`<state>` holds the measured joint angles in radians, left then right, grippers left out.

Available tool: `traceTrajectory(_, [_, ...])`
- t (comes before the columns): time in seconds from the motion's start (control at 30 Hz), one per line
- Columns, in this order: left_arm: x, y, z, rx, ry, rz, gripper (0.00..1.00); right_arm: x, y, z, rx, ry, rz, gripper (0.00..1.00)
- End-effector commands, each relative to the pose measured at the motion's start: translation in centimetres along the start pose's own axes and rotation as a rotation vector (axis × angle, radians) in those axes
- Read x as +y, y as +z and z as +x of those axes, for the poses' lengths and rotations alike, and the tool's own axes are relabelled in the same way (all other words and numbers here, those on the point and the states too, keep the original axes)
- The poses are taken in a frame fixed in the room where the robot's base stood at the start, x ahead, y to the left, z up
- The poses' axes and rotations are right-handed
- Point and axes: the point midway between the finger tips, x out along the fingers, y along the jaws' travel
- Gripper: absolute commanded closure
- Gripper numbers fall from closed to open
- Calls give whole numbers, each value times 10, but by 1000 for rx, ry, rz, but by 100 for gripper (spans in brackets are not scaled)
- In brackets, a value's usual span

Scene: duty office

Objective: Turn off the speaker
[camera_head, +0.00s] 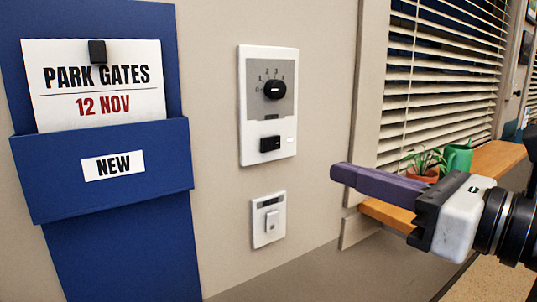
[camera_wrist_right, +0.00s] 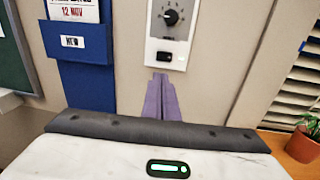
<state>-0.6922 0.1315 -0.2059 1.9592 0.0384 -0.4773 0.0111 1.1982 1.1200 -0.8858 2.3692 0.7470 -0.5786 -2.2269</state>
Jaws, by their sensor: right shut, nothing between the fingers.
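The wall panel (camera_head: 245,155) is a white plate with a grey numbered scale, a round black knob (camera_head: 275,90) and a black rocker or button (camera_head: 270,143) below it. In the right wrist view the knob (camera_wrist_right: 171,17) and the button (camera_wrist_right: 164,58) show just beyond my fingertips. My right gripper (camera_head: 337,173) is shut and empty, with its purple fingers to the right of the panel and apart from it in the head view. My left gripper is not in view. I see no speaker box.
A smaller white switch plate (camera_head: 268,220) is on the wall below the panel. A blue wall pocket (camera_head: 110,205) with a "PARK GATES" card hangs at left. At right are window blinds (camera_head: 440,80), a potted plant (camera_head: 421,166) and a green can (camera_head: 458,157) on a wooden sill.

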Motion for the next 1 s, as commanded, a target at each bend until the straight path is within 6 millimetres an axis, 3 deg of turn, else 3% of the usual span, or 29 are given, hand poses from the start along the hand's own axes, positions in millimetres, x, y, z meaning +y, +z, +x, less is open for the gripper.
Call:
traceTrajectory(0.57, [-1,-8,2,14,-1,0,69,0,4,5,-3,-1,-36,100])
traceTrajectory(0.77, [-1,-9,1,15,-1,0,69,1,5,34,-3,1,-34,100])
traceTrajectory(1.0, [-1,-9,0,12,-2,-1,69,1,5,81,-2,0,-34,100])
